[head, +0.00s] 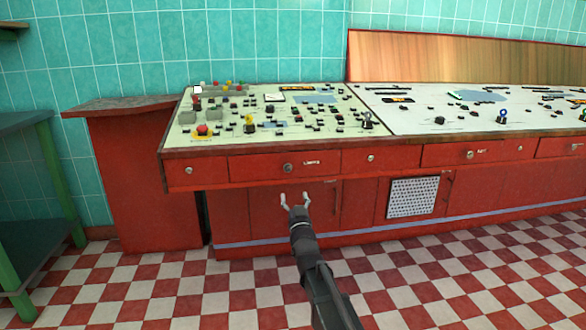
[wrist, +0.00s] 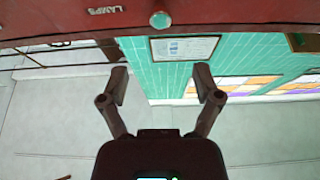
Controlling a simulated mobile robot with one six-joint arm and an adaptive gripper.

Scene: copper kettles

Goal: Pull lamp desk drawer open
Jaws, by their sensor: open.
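The lamp desk drawer (head: 258,167) is a wide red drawer front in the control desk, marked LAMPS, and looks shut. Its round knob (head: 288,167) sits near the middle of the front. In the wrist view the drawer front (wrist: 215,12) fills the top edge, with the LAMPS label and the greenish knob (wrist: 160,20). My gripper (head: 295,197) is open and empty, in front of the desk and lower than the knob in the head view. In the wrist view my gripper (wrist: 160,76) has its fingers spread, apart from the knob and lined up with it sideways.
The sloped desk top (head: 330,125) carries many buttons and switches. A white vent grille (head: 413,197) is at lower right. A green-framed table (head: 35,180) stands left. The checkered floor (head: 400,280) in front is clear.

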